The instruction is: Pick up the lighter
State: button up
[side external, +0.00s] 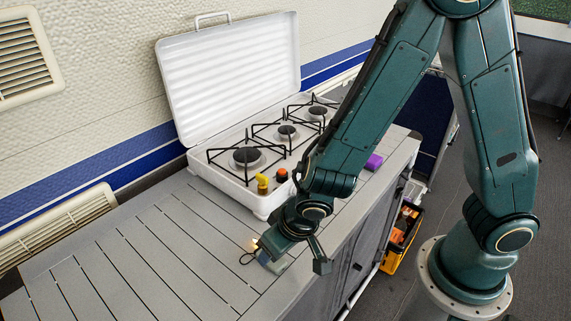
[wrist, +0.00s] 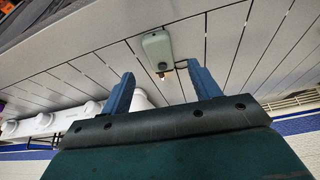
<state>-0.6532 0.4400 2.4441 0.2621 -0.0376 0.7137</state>
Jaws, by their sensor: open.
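A small grey-green rounded object with a glowing tip, which looks like the lighter (side external: 277,264), lies on the slatted grey counter near its front edge. Whether a finger touches the lighter I cannot tell.
A white camping stove (side external: 262,196) with its lid up stands behind my gripper. A yellow object (side external: 262,184) is at its front corner. A purple block (side external: 373,161) lies at the counter's right. The counter's left part (side external: 130,255) is clear.

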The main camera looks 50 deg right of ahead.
jog(key=shift+x, duration=2.55)
jog(key=c, duration=1.1)
jog(key=shift+r, duration=0.2)
notch_tip(320, 180, up, 20)
jog(key=shift+f, duration=0.15)
jog(key=w+d, duration=0.6)
jog(key=w+d+f, duration=0.1)
jog(key=w+d, duration=0.4)
jog(key=w, duration=0.1)
jog(key=w+d, duration=0.5)
jog(key=d, duration=0.1)
jog(key=shift+w+d+f, duration=0.35)
jog(key=shift+w+f, duration=0.05)
